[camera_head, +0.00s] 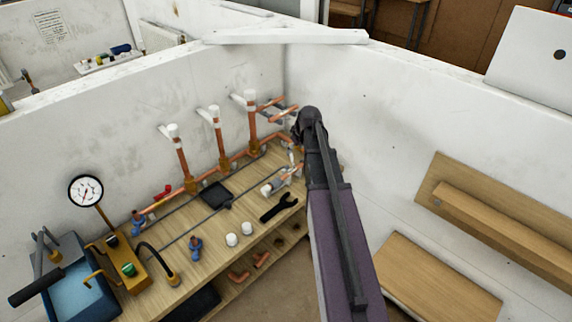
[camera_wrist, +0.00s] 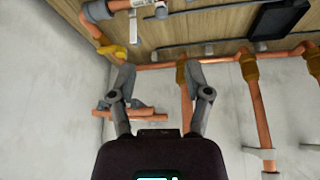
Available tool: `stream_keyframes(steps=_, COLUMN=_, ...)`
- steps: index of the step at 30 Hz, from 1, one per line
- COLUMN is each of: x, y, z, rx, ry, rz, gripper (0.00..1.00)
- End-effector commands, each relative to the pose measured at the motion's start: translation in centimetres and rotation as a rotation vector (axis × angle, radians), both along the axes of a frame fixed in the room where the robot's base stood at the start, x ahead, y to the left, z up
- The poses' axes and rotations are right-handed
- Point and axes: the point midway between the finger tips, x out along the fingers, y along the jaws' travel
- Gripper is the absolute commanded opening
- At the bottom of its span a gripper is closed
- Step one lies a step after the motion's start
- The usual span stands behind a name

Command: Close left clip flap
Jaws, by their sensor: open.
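My gripper (camera_head: 297,128) is at the back corner of the bay, mostly hidden behind my own arm in the head view. In the wrist view its two grey fingers (camera_wrist: 161,76) are spread apart with nothing between their tips. Short horizontal copper pipes (camera_head: 270,104) are on the wall near it; in the wrist view these pipes (camera_wrist: 102,121) show behind the left finger. Pale clip-like pieces sit behind the upright pipes, one at the leftmost pipe (camera_head: 182,160). I cannot tell which piece is the left clip flap, nor whether it is open.
A pressure gauge (camera_head: 86,190) and a blue tray (camera_head: 75,290) stand at left. A wooden shelf (camera_head: 500,235) is on the right wall.

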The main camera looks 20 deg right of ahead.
Motion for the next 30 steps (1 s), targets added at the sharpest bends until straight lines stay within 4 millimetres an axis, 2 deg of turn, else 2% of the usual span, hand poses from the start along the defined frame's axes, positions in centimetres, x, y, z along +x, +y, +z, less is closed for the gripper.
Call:
stream_keyframes(steps=11, x=0.3, y=0.2, z=-0.8, rx=0.000, ry=0.000, rz=0.002, gripper=0.64)
stream_keyframes(steps=30, x=2.3, y=0.6, z=-5.5, rx=-0.001, ry=0.000, rz=0.004, gripper=0.64)
